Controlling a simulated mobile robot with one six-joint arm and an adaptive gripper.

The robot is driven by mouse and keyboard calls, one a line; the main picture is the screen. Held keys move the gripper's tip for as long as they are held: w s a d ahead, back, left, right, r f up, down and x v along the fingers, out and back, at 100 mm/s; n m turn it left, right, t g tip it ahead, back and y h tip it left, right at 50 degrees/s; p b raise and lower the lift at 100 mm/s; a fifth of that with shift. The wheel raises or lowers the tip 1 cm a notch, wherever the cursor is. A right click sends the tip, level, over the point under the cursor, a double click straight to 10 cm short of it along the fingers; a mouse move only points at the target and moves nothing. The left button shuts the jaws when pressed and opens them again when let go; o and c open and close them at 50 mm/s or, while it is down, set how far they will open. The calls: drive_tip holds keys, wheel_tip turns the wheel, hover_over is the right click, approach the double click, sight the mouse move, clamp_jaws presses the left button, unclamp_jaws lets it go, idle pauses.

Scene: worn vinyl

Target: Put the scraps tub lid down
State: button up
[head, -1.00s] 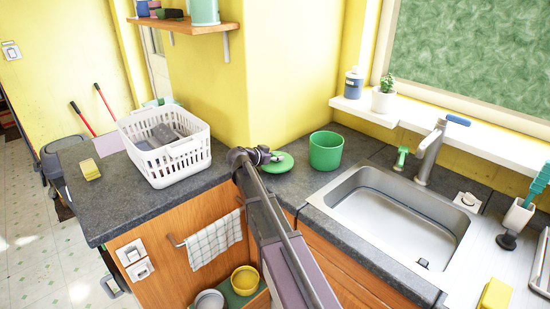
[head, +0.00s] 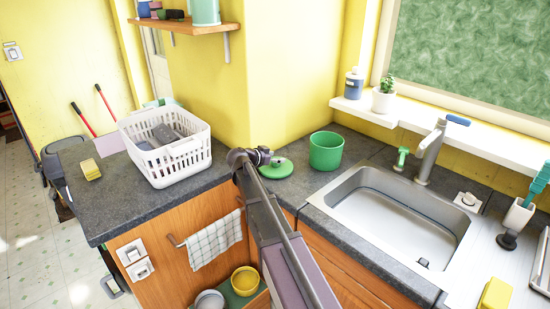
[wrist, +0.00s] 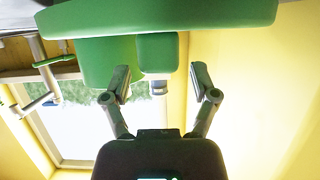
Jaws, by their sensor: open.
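The green lid (head: 279,171) lies on the dark counter, just left of the open green tub (head: 326,151). In the wrist view, which is upside down, the lid (wrist: 160,18) shows edge-on across the top, and its green knob (wrist: 158,50) stands between the fingers. The tub (wrist: 98,62) shows behind it. My gripper (wrist: 158,76) is open, with a visible gap between each finger and the knob. In the head view my gripper (head: 272,160) is at the lid's left side and covers part of it.
A white basket (head: 166,152) stands on the counter to the left, near a yellow sponge (head: 90,171). The sink (head: 398,222) is right of the tub. The yellow wall corner (head: 250,140) is close behind my gripper. A plant (head: 384,98) and bottle (head: 353,84) stand on the sill.

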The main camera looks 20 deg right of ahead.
drive_tip(key=shift+s+d+f, duration=0.1)
drive_tip(key=shift+s, duration=0.15)
drive_tip(key=shift+w+r+p, duration=0.25)
drive_tip(key=shift+r+p, duration=0.1)
drive_tip(key=shift+p, duration=0.3)
drive_tip(key=p+v, duration=0.4)
drive_tip(key=v, duration=0.8)
drive_tip(key=s+a+f+n+g+y, duration=0.1)
drive_tip(key=s+a+f+n+y, duration=0.1)
drive_tip(key=s, duration=0.6)
drive_tip(key=s+a+f+n+g+y, duration=0.2)
drive_tip(key=s+f+n+y, duration=0.3)
drive_tip(key=s, duration=0.4)
drive_tip(key=s+a+f+n+g+y, duration=0.2)
drive_tip(key=s+f+n+y, duration=0.2)
drive_tip(key=s, duration=0.4)
drive_tip(key=n+y, duration=0.1)
drive_tip(key=n, duration=0.1)
drive_tip(key=shift+s+a+f+n+y, duration=0.15)
drive_tip(key=shift+s+a+n+y, duration=0.05)
drive_tip(key=shift+n+y, duration=0.1)
